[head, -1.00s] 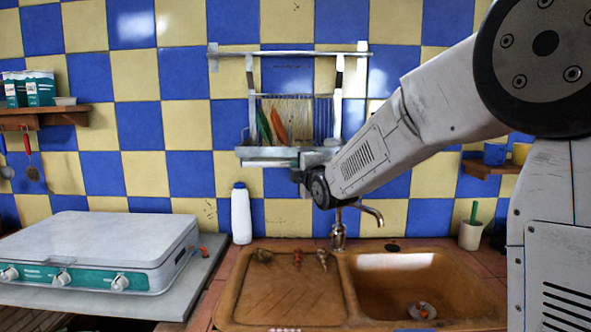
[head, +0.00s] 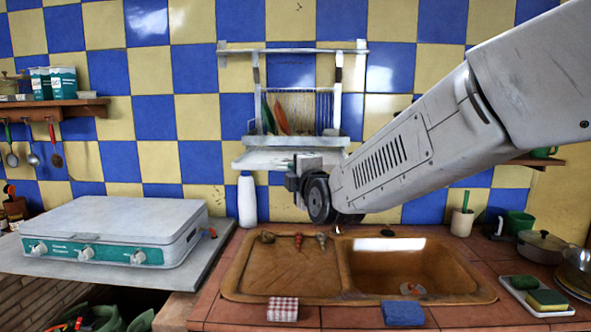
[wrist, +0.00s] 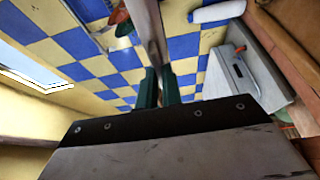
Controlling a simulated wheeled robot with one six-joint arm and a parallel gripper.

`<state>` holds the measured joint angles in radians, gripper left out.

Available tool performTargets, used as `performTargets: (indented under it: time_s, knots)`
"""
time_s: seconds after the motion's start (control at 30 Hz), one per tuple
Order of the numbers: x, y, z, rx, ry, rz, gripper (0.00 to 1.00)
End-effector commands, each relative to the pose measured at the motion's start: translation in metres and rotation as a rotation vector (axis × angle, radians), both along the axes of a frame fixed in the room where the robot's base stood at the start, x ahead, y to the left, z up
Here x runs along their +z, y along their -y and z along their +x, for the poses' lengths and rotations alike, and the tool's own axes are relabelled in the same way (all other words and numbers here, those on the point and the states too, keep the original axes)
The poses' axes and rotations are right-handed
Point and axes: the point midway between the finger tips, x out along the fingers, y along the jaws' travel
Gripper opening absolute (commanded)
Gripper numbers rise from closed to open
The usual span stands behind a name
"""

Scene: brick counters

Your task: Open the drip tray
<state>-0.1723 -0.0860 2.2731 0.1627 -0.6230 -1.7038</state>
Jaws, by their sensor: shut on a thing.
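The drip tray (head: 262,160) is a pale flat tray under the wall dish rack (head: 300,112). It sticks out from beneath the rack, with its top surface showing. My gripper (head: 291,180) is at the tray's front edge, right of its middle, and partly hides it. In the wrist view, the two dark green fingers of my gripper (wrist: 158,88) are close together, shut on a thin metallic strip that appears to be the tray's edge (wrist: 150,32). The exact contact is small and partly hidden.
A brown sink (head: 300,290) lies below, with a faucet partly behind my arm. A white bottle (head: 247,201) stands left of my gripper. A white stove (head: 115,228) is at the left. Pots and a sponge tray (head: 535,296) are at the right.

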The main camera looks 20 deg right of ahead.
Motion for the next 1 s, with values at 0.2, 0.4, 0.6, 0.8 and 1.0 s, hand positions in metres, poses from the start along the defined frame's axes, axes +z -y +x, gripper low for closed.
performTargets:
  time_s: [0.2,0.4,0.6,0.8,1.0]
  knots:
    - [-0.002,-0.001,-0.002,-0.001,-0.003,0.002,0.00]
    - [-0.002,-0.002,-0.002,0.001,-0.003,0.002,0.16]
    - [-0.001,-0.003,-0.002,0.002,-0.002,0.001,0.16]
    - [0.000,-0.001,-0.012,0.002,0.001,0.001,0.16]
    - [0.000,0.002,-0.046,0.001,0.001,0.001,0.16]
